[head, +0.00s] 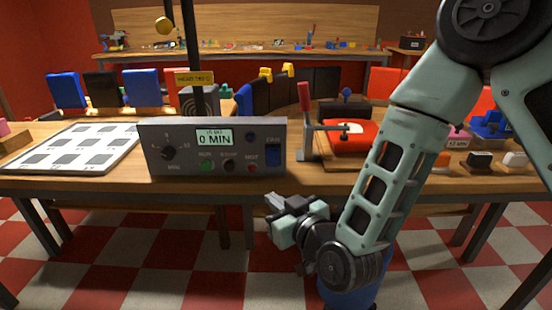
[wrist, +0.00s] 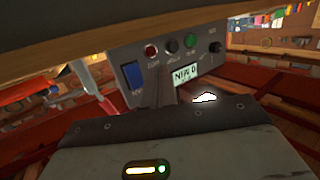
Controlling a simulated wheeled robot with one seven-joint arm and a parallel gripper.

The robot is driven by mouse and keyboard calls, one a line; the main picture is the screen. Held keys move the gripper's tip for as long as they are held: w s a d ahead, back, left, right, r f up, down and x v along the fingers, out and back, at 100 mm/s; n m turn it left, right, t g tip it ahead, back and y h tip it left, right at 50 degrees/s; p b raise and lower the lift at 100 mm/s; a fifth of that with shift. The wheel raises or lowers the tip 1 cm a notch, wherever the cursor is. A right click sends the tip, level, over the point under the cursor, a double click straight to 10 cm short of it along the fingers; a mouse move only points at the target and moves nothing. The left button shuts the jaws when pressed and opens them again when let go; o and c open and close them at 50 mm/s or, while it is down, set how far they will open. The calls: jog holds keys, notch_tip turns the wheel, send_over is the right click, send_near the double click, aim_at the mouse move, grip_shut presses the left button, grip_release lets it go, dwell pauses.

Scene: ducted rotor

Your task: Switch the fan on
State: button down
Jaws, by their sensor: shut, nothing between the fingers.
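The grey control box (head: 213,148) stands at the front of the bench with a display reading "0 MIN". The blue rocker switch (head: 273,156) sits at its right end under the label FAN. I cannot tell which way the rocker is set. In the wrist view the box (wrist: 150,62) appears upside down, with the blue rocker (wrist: 133,76) at its left. My gripper (head: 271,201) is shut and empty, in front of and below the bench edge, below the rocker and apart from it. In the wrist view my gripper's fingers (wrist: 166,90) overlap the box's lower picture edge.
A red-handled toggle clamp (head: 306,125) stands right of the box beside a red pad (head: 350,138). A white board with grey squares (head: 70,150) lies to the left. The bench's front edge (head: 180,185) is above my gripper. The checkered floor in front is clear.

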jog(key=shift+w+r, duration=0.1)
jog(key=p, duration=0.4)
send_near(268, 156)
jog(key=w+a+f, duration=0.2)
jog(key=a, duration=0.1)
jog(key=shift+w+a+r, duration=0.1)
jog(key=shift+w+r, duration=0.1)
jog(key=shift+w, duration=0.7)
dwell(1.1)
jog(key=shift+w+r, duration=0.15)
jog(key=shift+w, duration=0.25)
jog(key=shift+w+r, duration=0.2)
jog(key=shift+w, duration=0.2)
dwell(0.7)
jog(key=shift+s+f, duration=0.1)
jog(key=shift+s+f+b, duration=0.3)
jog(key=shift+s+b, duration=0.1)
jog(key=shift+s, duration=0.3)
